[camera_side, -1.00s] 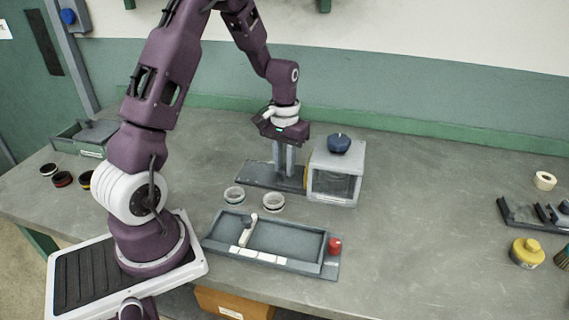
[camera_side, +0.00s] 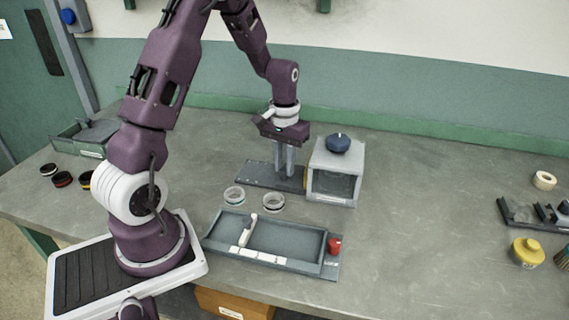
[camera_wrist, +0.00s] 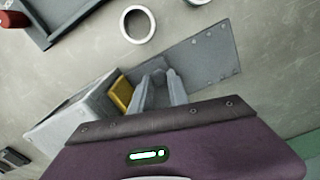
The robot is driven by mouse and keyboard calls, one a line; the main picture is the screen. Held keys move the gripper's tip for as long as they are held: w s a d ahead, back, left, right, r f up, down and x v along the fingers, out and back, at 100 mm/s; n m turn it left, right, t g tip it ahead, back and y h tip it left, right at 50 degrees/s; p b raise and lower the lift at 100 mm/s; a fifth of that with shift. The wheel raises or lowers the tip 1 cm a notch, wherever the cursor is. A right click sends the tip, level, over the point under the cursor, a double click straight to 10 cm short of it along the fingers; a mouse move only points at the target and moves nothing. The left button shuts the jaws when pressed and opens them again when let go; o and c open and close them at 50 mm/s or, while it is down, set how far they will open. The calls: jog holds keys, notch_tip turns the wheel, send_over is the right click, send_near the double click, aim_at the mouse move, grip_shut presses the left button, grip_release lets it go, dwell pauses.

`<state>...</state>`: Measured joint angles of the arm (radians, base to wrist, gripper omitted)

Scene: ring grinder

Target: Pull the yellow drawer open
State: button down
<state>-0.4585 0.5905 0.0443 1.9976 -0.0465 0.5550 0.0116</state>
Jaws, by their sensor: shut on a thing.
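The yellow drawer (camera_wrist: 121,92) shows as a small yellow front on the side of the grey grinder box (camera_wrist: 75,118). In the side view only a thin yellow edge of it (camera_side: 305,179) shows at the left of the box (camera_side: 332,190). My gripper (camera_side: 284,174) points down over the dark base plate, just left of the box. In the wrist view its fingertips (camera_wrist: 158,76) are close together beside the yellow front. They are shut on what seems to be the drawer's handle, mostly hidden by the fingers.
The base plate (camera_wrist: 205,55) extends away from the drawer front, with bare metal there. Two pale rings (camera_side: 234,195) (camera_side: 273,202) and a grey tray (camera_side: 285,238) with a red knob (camera_side: 334,245) lie in front. A blue knob (camera_side: 339,143) tops the box.

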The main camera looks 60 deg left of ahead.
jog(key=s+a, duration=0.8)
jog(key=shift+a, duration=0.1)
jog(key=c, duration=1.3)
grip_release()
jog(key=shift+o, duration=0.2)
jog(key=shift+r, duration=0.1)
notch_tip(320, 180, up, 7)
